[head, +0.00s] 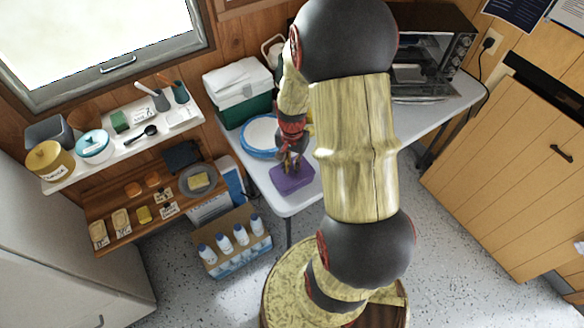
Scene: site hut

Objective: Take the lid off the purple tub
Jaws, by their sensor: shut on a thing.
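The purple tub (293,181) sits near the front left corner of the white table in the head view. Its top looks flat and purple, and I cannot make out the seam between lid and tub. My gripper (291,163) points down at the tub's back edge. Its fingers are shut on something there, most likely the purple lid. My fingers hide the held part, and I cannot tell whether the lid is raised.
A blue-rimmed white round dish (260,138) is just left of my gripper. A green and white cooler (238,92) stands behind it. A toaster oven (424,68) is at the back right. Shelves (112,150) with jars and small items are left.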

